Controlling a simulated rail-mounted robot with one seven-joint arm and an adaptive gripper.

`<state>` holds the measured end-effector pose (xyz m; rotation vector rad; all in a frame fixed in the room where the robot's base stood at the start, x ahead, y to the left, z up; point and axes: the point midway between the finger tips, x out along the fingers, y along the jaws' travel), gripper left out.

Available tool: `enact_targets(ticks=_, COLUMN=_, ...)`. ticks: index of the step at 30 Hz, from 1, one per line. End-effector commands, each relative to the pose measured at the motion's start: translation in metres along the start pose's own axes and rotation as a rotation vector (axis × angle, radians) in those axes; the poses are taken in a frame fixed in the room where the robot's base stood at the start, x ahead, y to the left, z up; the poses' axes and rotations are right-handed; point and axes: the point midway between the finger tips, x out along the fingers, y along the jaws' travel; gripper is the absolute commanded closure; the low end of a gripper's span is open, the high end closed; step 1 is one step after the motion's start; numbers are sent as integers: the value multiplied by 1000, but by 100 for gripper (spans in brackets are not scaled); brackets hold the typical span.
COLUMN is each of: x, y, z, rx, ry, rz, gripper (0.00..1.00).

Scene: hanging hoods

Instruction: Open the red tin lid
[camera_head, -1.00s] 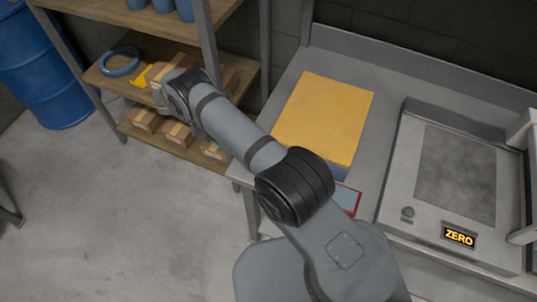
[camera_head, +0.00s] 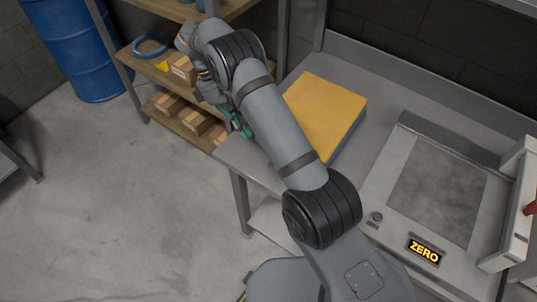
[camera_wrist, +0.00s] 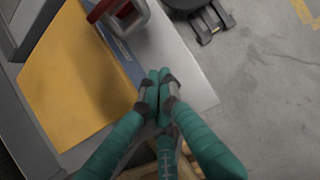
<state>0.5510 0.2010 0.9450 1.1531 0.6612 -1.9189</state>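A red-edged object with a light grey-white part (camera_wrist: 103,10) shows at the top of the wrist view, beside the yellow-topped box. It may be the red tin, but only part of it shows and I cannot make out its lid. In the head view my arm covers that spot. My gripper (camera_wrist: 160,80) has teal fingers with their tips together and nothing visible between them. It hangs above the bench's edge, apart from the red-edged object. In the head view the gripper (camera_head: 236,122) is partly hidden behind my arm, at the bench's left end.
The yellow-topped box (camera_head: 325,112) lies on the grey bench (camera_head: 385,85). Shelving with cartons (camera_head: 196,122) and a blue drum (camera_head: 75,50) stand left. The floor is open.

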Motion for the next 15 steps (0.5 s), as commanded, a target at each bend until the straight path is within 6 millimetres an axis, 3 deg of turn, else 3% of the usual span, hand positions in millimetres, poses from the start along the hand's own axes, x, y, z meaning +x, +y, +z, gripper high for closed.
enact_targets(ticks=8, x=13, y=1, z=1, rx=121, ry=-5, rz=2, gripper=100)
enact_targets(ticks=15, x=57, y=-1, z=2, rx=118, ry=-7, rz=-2, gripper=100)
